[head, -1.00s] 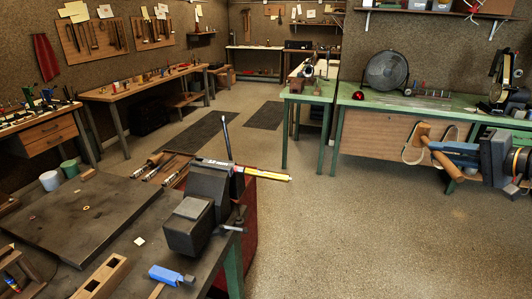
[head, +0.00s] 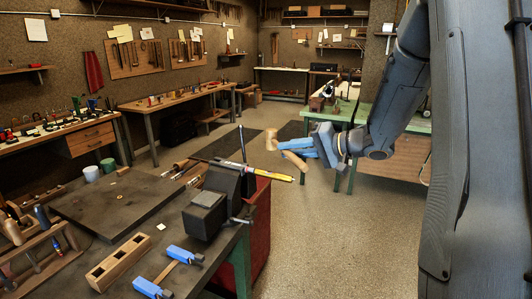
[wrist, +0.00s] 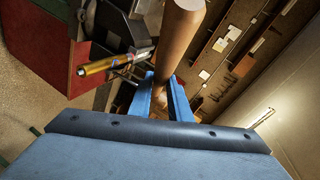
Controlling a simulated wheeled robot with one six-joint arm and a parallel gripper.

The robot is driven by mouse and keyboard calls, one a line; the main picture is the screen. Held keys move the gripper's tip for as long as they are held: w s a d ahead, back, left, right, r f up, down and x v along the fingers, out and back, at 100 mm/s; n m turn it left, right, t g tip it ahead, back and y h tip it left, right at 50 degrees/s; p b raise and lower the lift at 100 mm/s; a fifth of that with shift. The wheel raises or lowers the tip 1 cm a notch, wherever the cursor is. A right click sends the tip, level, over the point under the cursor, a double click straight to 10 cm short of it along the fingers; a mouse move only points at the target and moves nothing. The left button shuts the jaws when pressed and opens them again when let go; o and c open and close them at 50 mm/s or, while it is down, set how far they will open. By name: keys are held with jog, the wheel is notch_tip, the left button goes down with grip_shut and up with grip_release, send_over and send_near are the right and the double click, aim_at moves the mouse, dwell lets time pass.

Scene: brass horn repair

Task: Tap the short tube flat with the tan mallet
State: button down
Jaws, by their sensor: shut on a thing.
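The tan mallet (head: 294,160) is wooden, and my gripper (head: 290,145) is shut on it in the head view. It is held in the air over the floor, to the right of the vise (head: 218,190). In the wrist view a thick wooden part of the mallet (wrist: 180,35) extends beyond the blue fingers (wrist: 160,98). A slim yellow tube (head: 275,174) with a red band lies level across the vise, its end sticking out to the right. It also shows in the wrist view (wrist: 110,63). The mallet is apart from it. Which part is the short tube I cannot tell.
Blue-ended tools (head: 185,255) and a wooden block with holes (head: 121,264) lie on the near dark bench. A dark plate (head: 100,210) lies behind them. A red cabinet (head: 257,215) stands under the vise. Floor (head: 330,235) right of the bench is clear.

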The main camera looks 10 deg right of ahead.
jog(key=shift+a, duration=0.2)
jog(key=shift+s, duration=0.1)
jog(key=shift+a+f+b, duration=0.1)
jog(key=shift+f+b, duration=0.35)
jog(key=shift+f, duration=2.25)
jog(key=shift+f+p, duration=0.15)
jog(key=shift+p, duration=0.25)
notch_tip(320, 180, down, 4)
jog(key=shift+r+b, duration=0.15)
jog(key=shift+b, duration=0.2)
